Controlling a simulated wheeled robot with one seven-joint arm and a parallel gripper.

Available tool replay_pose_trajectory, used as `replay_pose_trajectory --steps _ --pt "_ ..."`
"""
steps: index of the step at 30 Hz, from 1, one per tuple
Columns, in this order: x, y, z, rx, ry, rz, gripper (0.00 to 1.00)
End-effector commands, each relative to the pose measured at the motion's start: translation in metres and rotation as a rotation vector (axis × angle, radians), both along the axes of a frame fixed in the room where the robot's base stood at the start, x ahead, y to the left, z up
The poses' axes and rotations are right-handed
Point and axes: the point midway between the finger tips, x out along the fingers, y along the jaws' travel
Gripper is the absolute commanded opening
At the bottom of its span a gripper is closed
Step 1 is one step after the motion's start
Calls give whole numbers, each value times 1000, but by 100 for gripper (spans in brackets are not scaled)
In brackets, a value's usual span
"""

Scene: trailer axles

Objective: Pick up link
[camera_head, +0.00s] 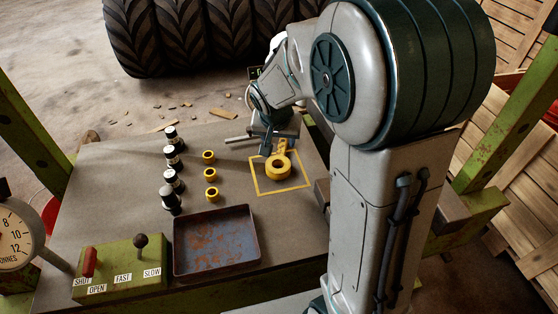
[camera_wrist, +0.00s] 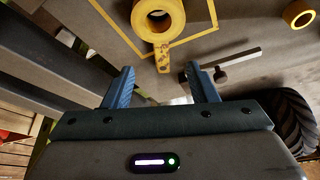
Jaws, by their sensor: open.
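The link (camera_head: 279,168) is a yellow piece with a thick ring and a narrow, worn shank. It lies on the grey table (camera_head: 120,190) inside a yellow painted square outline. In the wrist view its ring (camera_wrist: 158,17) is at the top centre and its shank points down between my fingers. My gripper (camera_wrist: 160,76) is open and empty, with one blue-grey finger on each side of the shank's line. In the head view my gripper (camera_head: 277,142) is at the shank end of the link, partly hidden by its own wrist. I cannot tell its exact height above the table.
A metal T-shaped tool (camera_wrist: 230,64) lies close to my right finger. Three small yellow rings (camera_head: 210,174) and several black-and-silver pins (camera_head: 171,158) stand left. A rusty tray (camera_head: 215,242) and a green lever box (camera_head: 120,268) are at the front.

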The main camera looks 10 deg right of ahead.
Motion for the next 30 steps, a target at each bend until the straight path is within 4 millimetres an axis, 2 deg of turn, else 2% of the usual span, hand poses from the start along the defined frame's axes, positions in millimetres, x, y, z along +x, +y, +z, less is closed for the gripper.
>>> replay_pose_trajectory --steps 1,4,13,21,30 --pt "3 -2 -12 -1 5 -2 52" --pt "9 -5 -26 -1 4 -2 52" --pt "16 -7 -45 0 2 1 52" --pt "29 -10 -80 -1 3 -1 52" --pt "33 -12 -88 0 0 0 52"
